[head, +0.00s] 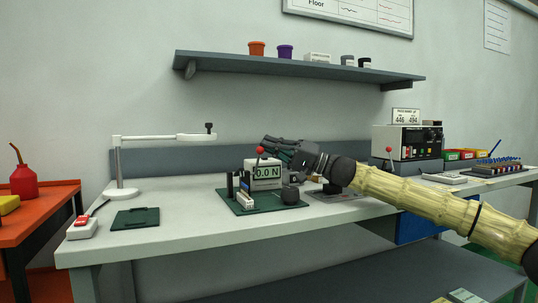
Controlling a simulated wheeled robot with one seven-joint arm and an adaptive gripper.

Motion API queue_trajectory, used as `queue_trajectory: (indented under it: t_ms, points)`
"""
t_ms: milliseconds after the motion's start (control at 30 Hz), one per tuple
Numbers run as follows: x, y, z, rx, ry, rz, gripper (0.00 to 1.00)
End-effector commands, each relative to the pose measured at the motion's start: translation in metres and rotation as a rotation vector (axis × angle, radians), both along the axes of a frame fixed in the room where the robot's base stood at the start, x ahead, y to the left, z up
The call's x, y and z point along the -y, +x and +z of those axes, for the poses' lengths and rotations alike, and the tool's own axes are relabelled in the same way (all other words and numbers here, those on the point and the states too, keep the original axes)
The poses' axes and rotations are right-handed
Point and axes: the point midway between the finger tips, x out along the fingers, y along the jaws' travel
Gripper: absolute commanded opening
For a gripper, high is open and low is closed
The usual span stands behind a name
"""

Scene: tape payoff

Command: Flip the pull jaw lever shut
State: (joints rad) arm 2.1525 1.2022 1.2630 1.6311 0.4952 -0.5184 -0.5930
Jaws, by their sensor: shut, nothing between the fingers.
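A lever with a red ball knob (259,150) stands up at the front left of a small force gauge (266,171) that reads 0.0 N. The gauge sits on a dark green base plate (266,208) with a dark upright jaw block (231,185) and a pale block beside it. My gripper (268,143) is shut and empty. Its fingertips point left, just above the gauge and close to the red knob. I cannot tell whether they touch it. The jaw's inner faces are too small to make out.
A white lamp (125,165) arches over the bench's left part, near a green mat (135,218) and a red-switched box (82,228). A shelf (290,68) hangs above.

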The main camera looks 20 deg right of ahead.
Motion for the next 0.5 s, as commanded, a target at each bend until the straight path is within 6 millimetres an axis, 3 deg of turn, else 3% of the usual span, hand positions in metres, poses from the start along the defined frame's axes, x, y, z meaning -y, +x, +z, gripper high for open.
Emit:
queue_trajectory:
  t_ms: [500]
  points:
    - [-0.001,-0.025,-0.015,0.001,0.0,-0.001,0.0]
